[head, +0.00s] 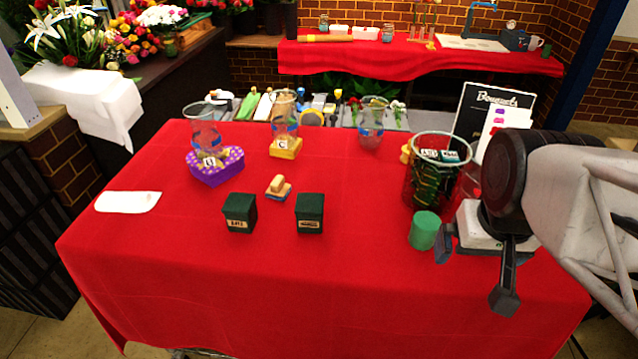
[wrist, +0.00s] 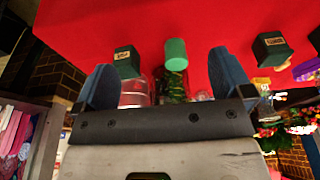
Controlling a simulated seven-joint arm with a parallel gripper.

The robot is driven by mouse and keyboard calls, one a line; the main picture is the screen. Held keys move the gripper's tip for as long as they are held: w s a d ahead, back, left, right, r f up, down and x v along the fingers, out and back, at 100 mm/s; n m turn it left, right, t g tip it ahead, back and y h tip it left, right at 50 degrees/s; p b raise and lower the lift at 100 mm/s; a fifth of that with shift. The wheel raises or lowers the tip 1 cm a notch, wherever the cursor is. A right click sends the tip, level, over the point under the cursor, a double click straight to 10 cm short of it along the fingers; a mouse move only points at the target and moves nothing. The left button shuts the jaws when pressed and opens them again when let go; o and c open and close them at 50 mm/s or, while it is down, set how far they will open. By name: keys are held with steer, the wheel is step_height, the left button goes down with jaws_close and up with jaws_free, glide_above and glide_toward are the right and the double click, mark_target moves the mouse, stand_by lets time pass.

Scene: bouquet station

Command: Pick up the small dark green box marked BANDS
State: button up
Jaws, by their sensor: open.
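Two small dark green boxes with pale labels stand near the table's middle in the head view: a left box (head: 239,212) and a right box (head: 310,212). The wrist view shows dark green boxes at the left (wrist: 126,66) and right (wrist: 271,50), with another cut off at the right edge. The labels are too small and blurred for me to tell which reads BANDS. My gripper (head: 482,252) hangs over the right part of the table. In the wrist view its blue fingers (wrist: 162,68) are wide apart with nothing between them, short of the boxes.
A green cylinder (head: 424,230) stands left of my gripper, with a large glass vase (head: 432,172) behind it. The front of the red table (head: 300,285) is clear.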

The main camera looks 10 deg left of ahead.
steer(key=w+a+f+n+g+y, duration=0.1)
steer(key=w+a+n, duration=0.85)
steer(key=w, duration=0.25)
steer(key=n+g, duration=0.2)
steer(key=n, duration=0.7)
glide_above(310, 201)
steer(key=d, duration=0.2)
steer(key=shift+m+y, duration=0.25)
steer(key=shift+y, duration=0.05)
steer(key=f, duration=0.6)
steer(key=shift+s+f, duration=0.1)
steer(key=shift+s, duration=0.1)
steer(key=shift+w+a+f, duration=0.15)
steer(key=shift+a+f, duration=0.05)
steer(key=shift+a, duration=0.2)
steer(key=shift+a+f, duration=0.2)
steer(key=shift+f, duration=1.05)
steer(key=shift+f, duration=0.1)
steer(key=shift+a+f, duration=0.2)
steer(key=shift+f, duration=0.6)
steer(key=shift+a+f, duration=0.15)
steer(key=shift+f, duration=0.7)
steer(key=shift+a+f, duration=0.2)
steer(key=shift+f, duration=0.6)
steer(key=shift+c, duration=0.2)
